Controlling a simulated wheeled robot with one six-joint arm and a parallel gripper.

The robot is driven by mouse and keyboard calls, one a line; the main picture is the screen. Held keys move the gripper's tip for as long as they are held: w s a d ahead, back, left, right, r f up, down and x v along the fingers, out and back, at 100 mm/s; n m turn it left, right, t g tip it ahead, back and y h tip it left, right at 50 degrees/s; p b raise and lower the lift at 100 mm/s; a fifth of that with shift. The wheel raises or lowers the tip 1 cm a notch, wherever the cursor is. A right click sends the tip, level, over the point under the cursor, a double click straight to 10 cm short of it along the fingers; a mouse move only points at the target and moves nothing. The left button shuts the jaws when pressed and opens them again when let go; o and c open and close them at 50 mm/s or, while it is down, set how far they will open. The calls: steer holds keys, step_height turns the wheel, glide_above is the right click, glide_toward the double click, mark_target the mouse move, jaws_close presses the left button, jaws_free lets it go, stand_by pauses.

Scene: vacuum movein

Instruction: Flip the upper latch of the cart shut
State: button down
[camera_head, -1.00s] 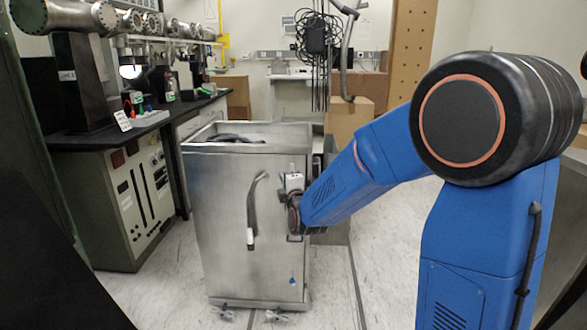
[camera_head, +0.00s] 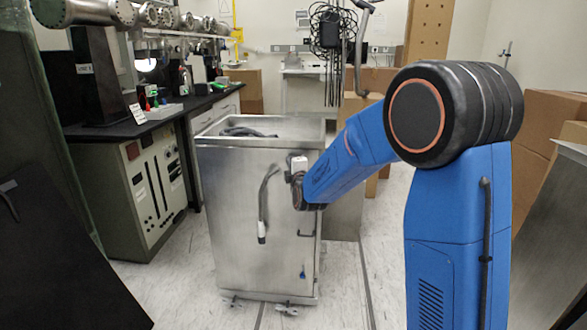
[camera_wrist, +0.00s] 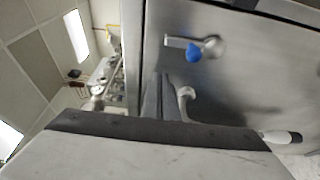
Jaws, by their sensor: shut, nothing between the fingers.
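The cart (camera_head: 275,230) is an upright brushed-steel cabinet on castors, with an open top. Its upper latch shows in the wrist view as a blue knob (camera_wrist: 193,53) on a short metal bar, near the cart's top edge. My gripper (camera_wrist: 158,82) is shut and empty, its dark fingers close to the steel face, beside and apart from the blue knob in the picture. In the head view my gripper (camera_head: 297,178) is at the front's upper right and the upper latch is hidden. The lower latch (camera_head: 303,272) shows a small blue knob near the bottom right.
A dark curved handle (camera_head: 265,195) with a white tip hangs on the cart's front, left of my gripper; its white tip (camera_wrist: 281,137) shows in the wrist view. A lab bench (camera_head: 150,195) stands left. Cardboard boxes (camera_head: 550,110) stand right. The floor before the cart is clear.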

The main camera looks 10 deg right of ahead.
steer(key=shift+d, duration=1.9)
steer(key=shift+d, duration=0.1)
